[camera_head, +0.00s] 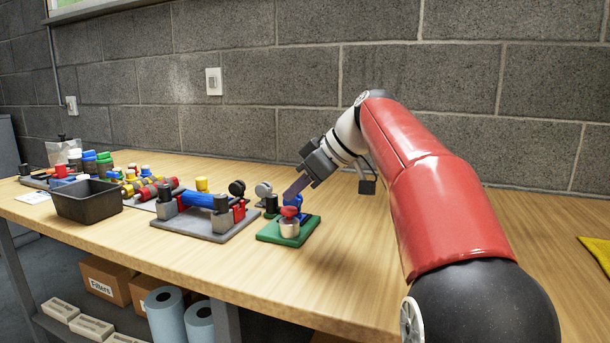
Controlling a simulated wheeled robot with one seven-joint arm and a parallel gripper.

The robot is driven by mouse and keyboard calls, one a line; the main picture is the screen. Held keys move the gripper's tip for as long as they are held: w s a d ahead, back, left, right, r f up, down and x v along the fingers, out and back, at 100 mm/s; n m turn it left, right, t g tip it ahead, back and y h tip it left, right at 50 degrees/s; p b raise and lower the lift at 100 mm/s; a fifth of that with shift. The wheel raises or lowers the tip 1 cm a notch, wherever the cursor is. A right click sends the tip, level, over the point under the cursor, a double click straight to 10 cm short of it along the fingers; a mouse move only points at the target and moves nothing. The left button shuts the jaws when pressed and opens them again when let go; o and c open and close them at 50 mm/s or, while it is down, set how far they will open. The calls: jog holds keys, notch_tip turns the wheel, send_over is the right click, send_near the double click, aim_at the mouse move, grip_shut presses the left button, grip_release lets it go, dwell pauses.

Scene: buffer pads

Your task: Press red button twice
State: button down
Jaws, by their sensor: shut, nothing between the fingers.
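The red button (289,212) is a mushroom-shaped cap on a short silver cylinder. It stands on a green base plate (270,237) on the wooden table. A blue part and a dark cylinder stand behind it on the same plate. My gripper (291,194) reaches in from the upper right, tilted down, with its shut fingers just above the red button. I cannot tell whether the fingertips touch the cap.
A grey fixture with a blue cylinder (203,200) stands left of the green plate. A black bin (87,204) and several coloured parts lie farther left. A block wall (255,110) runs behind the table. The table (350,255) is bare right of the plate.

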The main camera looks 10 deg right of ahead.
aim_at(292, 209)
jog(key=shift+f, duration=0.75)
notch_tip(292, 209, down, 2)
jog(key=shift+b, duration=0.9)
